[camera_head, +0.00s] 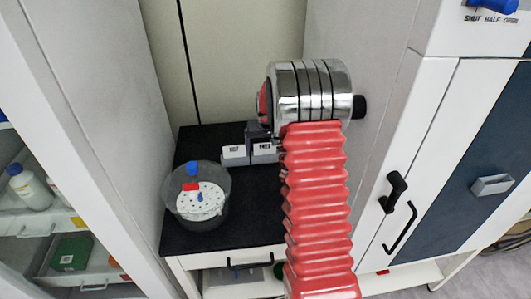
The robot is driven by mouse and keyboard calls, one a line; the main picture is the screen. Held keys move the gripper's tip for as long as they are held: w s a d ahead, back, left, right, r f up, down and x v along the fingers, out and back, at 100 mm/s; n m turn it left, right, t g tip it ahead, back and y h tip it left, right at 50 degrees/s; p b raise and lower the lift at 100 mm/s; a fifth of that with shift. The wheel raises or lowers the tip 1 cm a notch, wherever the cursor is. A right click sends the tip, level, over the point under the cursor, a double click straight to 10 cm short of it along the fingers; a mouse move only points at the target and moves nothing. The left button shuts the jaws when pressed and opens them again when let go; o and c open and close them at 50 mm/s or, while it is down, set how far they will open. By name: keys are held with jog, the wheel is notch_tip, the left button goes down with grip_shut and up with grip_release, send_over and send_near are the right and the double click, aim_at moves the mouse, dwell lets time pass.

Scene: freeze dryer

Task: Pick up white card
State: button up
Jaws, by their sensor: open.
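Two white cards with small black lettering stand side by side in grey holders on the black worktop, near its back: a left card (234,152) and a right card (265,150). The lettering is too small to read surely. The right card is close to my arm, which covers what lies further right. My gripper (258,134) shows only as a dark grey part below my chrome wrist, just behind and above the cards. It is open, with no card seen in it. Its fingertips are mostly hidden, so I cannot tell whether they touch anything.
A clear round vessel (200,215) with a perforated white disc and blue knob stands front left on the black worktop (245,215). A white cabinet with black handles (395,191) closes the right side. Open shelves (75,240) stand at left. Bare worktop lies in front of the cards.

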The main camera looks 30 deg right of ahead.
jog(key=c, duration=1.1)
jog(key=shift+r, duration=0.1)
notch_tip(320, 180, up, 10)
jog(key=shift+f, duration=0.1)
dwell(0.4)
jog(key=o, duration=0.5)
jog(key=shift+c, duration=0.2)
jog(key=c, duration=0.8)
jog(key=shift+o, duration=0.2)
